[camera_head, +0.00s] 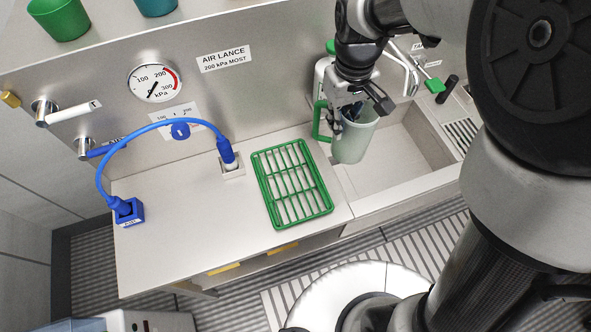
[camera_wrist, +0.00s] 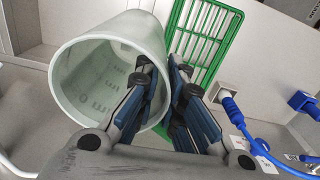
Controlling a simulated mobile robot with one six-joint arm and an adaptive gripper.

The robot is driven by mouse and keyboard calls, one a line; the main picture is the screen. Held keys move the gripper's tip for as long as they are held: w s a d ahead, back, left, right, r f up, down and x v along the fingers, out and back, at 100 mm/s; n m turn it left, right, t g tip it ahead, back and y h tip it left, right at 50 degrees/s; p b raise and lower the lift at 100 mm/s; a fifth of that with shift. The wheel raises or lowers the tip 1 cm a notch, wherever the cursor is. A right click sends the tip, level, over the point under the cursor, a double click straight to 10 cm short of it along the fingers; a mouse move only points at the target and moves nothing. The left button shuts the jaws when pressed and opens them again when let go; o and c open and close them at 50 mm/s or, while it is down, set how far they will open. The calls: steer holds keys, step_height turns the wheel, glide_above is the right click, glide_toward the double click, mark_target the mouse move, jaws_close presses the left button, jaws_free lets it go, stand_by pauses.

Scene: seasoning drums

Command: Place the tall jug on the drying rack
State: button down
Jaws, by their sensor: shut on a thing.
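The tall jug (camera_head: 352,143) is pale green and translucent with a green handle (camera_head: 320,121) on its left side. It hangs over the left part of the sink, a little tilted. My gripper (camera_head: 352,110) is shut on the jug's wall at the rim. In the wrist view, one finger is inside the open mouth of the jug (camera_wrist: 75,75) and the other is outside. The drying rack (camera_head: 268,196) is a green wire frame lying empty on the counter left of the jug. It also shows in the wrist view (camera_wrist: 239,45), behind the fingers.
The sink (camera_head: 415,150) lies under and right of the jug. A blue hose (camera_head: 102,165) arches over the counter left of the rack, between a plug (camera_head: 228,155) and a blue block (camera_head: 128,212). A white bottle (camera_head: 322,72) stands behind the jug. The counter front-left is clear.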

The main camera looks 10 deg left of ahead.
steer(key=s+a+r+n+p, duration=0.1)
steer(key=s+a+r+n, duration=0.2)
steer(key=a, duration=0.3)
steer(key=s+a+r+n+p, duration=0.1)
steer(key=s+a+r+n, duration=0.25)
steer(key=a, duration=0.25)
step_height(320, 180, down, 19)
steer(key=b, duration=0.4)
steer(key=shift+f, duration=0.2)
steer(key=shift+a, duration=0.1)
steer(key=shift+f+b, duration=0.2)
steer(key=shift+b, duration=0.1)
steer(key=c, duration=1.7)
jaws_free()
steer(key=shift+r, duration=0.1)
step_height(320, 180, up, 12)
steer(key=p, duration=0.3)
steer(key=shift+w+r, duration=0.1)
